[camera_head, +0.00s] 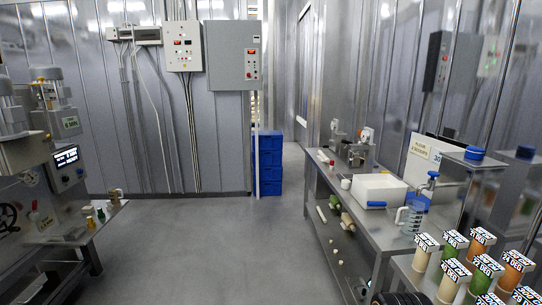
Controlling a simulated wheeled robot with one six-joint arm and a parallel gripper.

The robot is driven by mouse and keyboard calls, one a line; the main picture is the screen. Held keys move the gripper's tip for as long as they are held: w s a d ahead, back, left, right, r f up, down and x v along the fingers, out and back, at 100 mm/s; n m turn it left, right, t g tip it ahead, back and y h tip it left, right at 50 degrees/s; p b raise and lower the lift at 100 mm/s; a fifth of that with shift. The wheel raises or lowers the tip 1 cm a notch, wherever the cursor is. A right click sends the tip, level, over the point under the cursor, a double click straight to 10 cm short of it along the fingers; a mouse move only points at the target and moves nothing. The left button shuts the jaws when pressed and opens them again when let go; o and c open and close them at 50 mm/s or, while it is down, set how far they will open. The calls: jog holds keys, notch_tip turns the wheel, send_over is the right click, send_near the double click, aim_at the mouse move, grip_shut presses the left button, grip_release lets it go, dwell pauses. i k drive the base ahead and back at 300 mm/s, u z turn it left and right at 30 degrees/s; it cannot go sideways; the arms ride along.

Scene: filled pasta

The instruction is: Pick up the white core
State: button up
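I cannot tell for certain which thing is the white core. A small white cylinder (346,183) stands on the steel bench at the right, just left of a white tub. Pale tube-like pieces, including one cream piece (321,214), lie on the shelf under that bench. Cream cylinders with labelled tops (424,254) stand among green and orange ones at the lower right. My gripper is not in view.
The steel bench (366,216) runs along the right wall with a white tub (379,188) and a clear jug (409,216). Machinery (40,160) stands at the left. Blue crates (270,165) are stacked at the back. The grey floor (205,245) between is clear.

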aim_at(327, 159)
jog(key=u, duration=0.75)
jog(key=i, duration=0.85)
jog(key=u, duration=0.5)
jog(key=i, duration=1.05)
jog(key=z, duration=1.05)
jog(key=i, duration=0.85)
jog(key=z, duration=0.55)
jog(key=i, duration=1.1)
jog(key=u, duration=0.65)
jog(key=i, duration=2.25)
jog(key=z, duration=0.8)
jog(key=i, duration=0.9)
jog(key=z, duration=0.45)
